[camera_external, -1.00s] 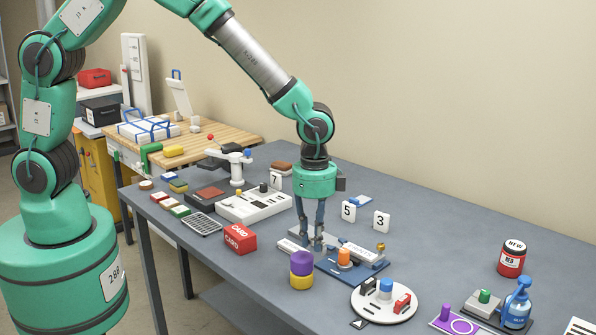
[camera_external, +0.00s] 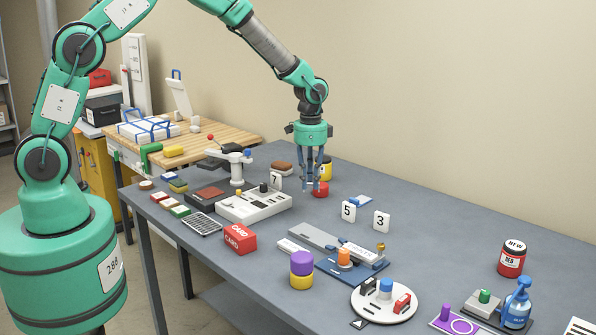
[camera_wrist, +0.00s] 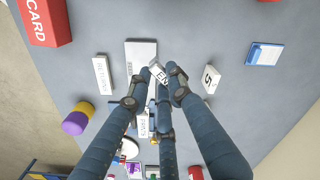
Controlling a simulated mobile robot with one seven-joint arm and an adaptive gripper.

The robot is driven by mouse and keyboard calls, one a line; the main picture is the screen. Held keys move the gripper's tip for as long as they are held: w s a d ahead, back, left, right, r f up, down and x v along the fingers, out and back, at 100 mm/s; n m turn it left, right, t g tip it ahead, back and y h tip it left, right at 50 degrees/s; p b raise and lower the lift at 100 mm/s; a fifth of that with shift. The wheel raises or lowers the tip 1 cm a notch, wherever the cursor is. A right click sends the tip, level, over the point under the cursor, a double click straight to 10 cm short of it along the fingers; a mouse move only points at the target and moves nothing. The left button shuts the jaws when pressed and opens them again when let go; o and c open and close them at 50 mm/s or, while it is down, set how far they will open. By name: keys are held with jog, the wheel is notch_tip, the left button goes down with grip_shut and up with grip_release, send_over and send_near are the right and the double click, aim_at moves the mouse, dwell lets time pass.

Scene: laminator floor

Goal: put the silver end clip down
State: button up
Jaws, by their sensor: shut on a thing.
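My gripper (camera_external: 313,188) is raised above the table, behind the blue board (camera_external: 372,274). In the wrist view its fingertips (camera_wrist: 160,80) are shut on a small pale piece, the silver end clip (camera_wrist: 158,72), with partly hidden lettering. The clip is too small to make out in the external view. A long grey bar (camera_external: 312,239) lies at the blue board, with a white labelled plate (camera_external: 357,251) and an orange knob (camera_external: 344,257) on the board. A white label strip (camera_external: 292,246) lies beside the bar; it reads RETURN-something in the wrist view (camera_wrist: 103,75).
Number signs 5 (camera_external: 348,211), 3 (camera_external: 381,221) and 7 (camera_external: 275,181) stand nearby. A red item (camera_external: 321,190) and a yellow jar (camera_external: 326,169) stand behind the fingers. A purple-and-yellow cylinder (camera_external: 301,264) is in front. The table's right rear is clear.

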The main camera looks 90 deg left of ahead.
jog(key=s+a+n+p, duration=0.15)
jog(key=s+a, duration=0.35)
jog(key=a, duration=0.5)
jog(key=s+a+n, duration=0.3)
jog(key=s+a, duration=0.1)
jog(key=a, duration=0.7)
jog(key=s+a+n+p, duration=0.2)
jog(key=s+a+n, duration=0.3)
jog(key=s+a, duration=1.3)
jog(key=shift+m, duration=0.25)
jog(key=shift+f, duration=3.65)
jog(key=shift+w+a, duration=0.1)
jog(key=shift+a, duration=0.05)
jog(key=shift+w+a+f, duration=0.25)
jog(key=shift+w+a, duration=1.05)
jog(key=shift+a, duration=1)
jog(key=shift+w+a+f, duration=0.25)
jog(key=shift+w+a, duration=1.05)
jog(key=shift+a, duration=1)
jog(key=shift+w+a+f, duration=0.25)
jog(key=shift+w+a, duration=1.05)
jog(key=shift+a, duration=1)
jog(key=shift+f+p, duration=0.3)
jog(key=shift+f, duration=1.45)
